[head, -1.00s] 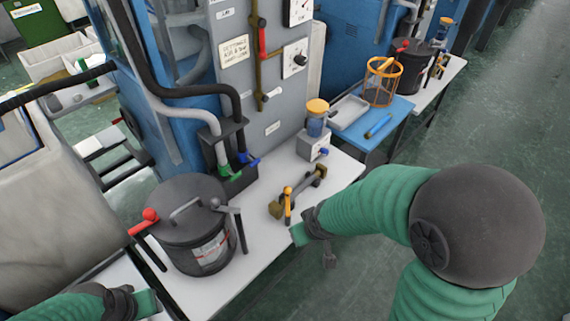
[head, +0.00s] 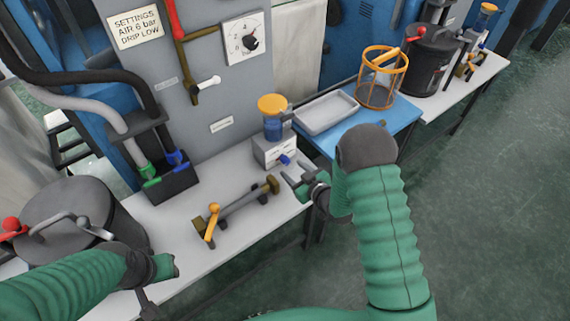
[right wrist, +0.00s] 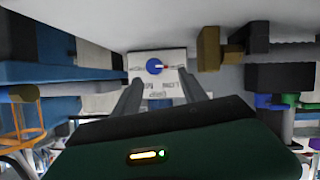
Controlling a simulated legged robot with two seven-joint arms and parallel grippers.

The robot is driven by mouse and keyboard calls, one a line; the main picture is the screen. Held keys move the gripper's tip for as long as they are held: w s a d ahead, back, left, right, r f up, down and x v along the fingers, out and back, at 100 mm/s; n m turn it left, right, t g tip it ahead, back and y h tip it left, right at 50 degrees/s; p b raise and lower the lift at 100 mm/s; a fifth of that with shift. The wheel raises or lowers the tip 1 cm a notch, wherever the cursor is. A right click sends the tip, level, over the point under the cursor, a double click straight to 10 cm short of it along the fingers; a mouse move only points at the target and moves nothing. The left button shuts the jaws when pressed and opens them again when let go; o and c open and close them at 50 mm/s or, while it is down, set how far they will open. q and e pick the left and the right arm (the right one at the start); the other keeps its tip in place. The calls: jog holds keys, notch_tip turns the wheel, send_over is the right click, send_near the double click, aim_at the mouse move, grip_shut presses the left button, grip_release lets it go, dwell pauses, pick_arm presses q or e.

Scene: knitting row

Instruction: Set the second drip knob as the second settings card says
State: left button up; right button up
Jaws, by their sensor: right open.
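The settings card (head: 136,28) on the grey panel reads "SETTINGS AIR 6 bar DRIP LOW". The drip knob (head: 284,159) is blue and sits on the front of a small grey box (head: 268,152) under a blue jar with an orange lid. My right gripper (head: 291,180) is open and empty, just in front of the knob and apart from it. In the right wrist view the knob (right wrist: 154,66) lies between and beyond the two fingers (right wrist: 160,84); its dial lettering appears upside down and too small to read surely. My left gripper (head: 172,265) is low at left, its fingers unclear.
A brass-ended bar with an orange lever (head: 212,222) lies left of the drip box. A grey tray (head: 326,111) and orange basket (head: 382,78) stand on the blue table to the right. A dark lidded pot (head: 75,215) is at left. The floor at right is clear.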

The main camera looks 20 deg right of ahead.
aim_at(287, 162)
jog(key=w+f, duration=0.1)
jog(key=w, duration=0.1)
jog(key=w+f, duration=0.1)
jog(key=w, duration=0.1)
jog(key=w+f, duration=0.1)
jog(key=shift+w+d+b, duration=0.15)
jog(key=shift+w+b, duration=0.25)
jog(key=shift+w, duration=0.15)
jog(key=shift+a+r, duration=0.15)
jog(key=shift+a, duration=0.45)
jog(key=shift+c, duration=0.2)
jog(key=shift+d, duration=0.25)
grip_shut()
